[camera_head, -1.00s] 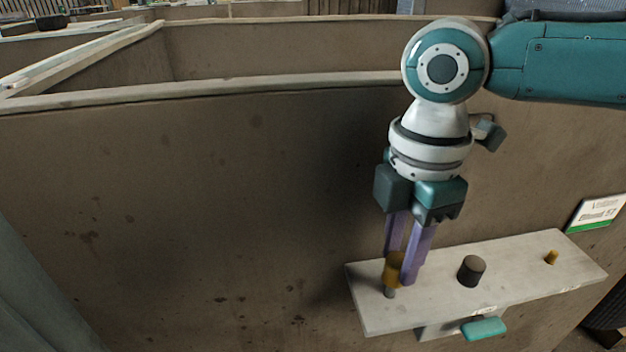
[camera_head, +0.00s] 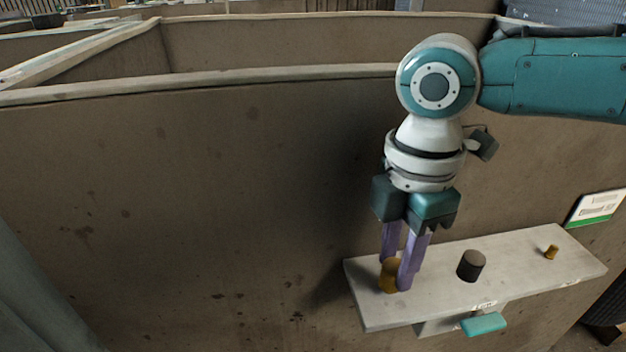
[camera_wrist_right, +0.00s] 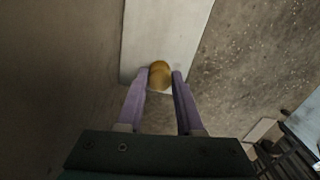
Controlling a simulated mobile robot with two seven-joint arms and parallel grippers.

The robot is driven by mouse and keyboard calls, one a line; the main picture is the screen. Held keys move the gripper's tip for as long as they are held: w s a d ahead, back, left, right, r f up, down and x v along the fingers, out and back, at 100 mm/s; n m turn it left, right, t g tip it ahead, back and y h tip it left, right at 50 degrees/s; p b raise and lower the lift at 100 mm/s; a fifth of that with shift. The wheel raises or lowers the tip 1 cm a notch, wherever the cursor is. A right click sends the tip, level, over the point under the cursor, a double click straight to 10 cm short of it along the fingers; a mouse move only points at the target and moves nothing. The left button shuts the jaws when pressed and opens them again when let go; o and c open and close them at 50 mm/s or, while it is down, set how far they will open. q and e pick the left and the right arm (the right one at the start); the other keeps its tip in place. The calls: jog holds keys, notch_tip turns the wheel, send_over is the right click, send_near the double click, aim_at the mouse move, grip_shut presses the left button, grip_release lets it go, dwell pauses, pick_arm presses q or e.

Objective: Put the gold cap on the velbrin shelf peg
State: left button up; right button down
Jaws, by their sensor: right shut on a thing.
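The gold cap (camera_head: 387,278) is between the purple fingers of my right gripper (camera_head: 395,276), which is shut on it. The cap sits low at the left end of the pale shelf (camera_head: 430,303), its lower end at or very near the top surface. The grey peg under it is hidden by the cap. In the right wrist view the gold cap (camera_wrist_right: 159,74) shows from above between the fingertips of the right gripper (camera_wrist_right: 162,76), near the shelf's end (camera_wrist_right: 165,30). My left gripper is not in view.
A dark cylinder (camera_head: 471,265) stands mid-shelf, just right of the gripper. A small gold peg (camera_head: 551,252) stands near the right end. A teal block (camera_head: 484,324) juts out below the front edge. A brown wall (camera_head: 200,200) rises behind, with a sign (camera_head: 596,208) at right.

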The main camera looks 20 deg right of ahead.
jog(key=shift+f, duration=0.45)
jog(key=shift+c, duration=2.3)
grip_release()
notch_tip(320, 180, up, 9)
jog(key=p, duration=0.2)
jog(key=shift+p, duration=0.3)
jog(key=shift+r, duration=0.45)
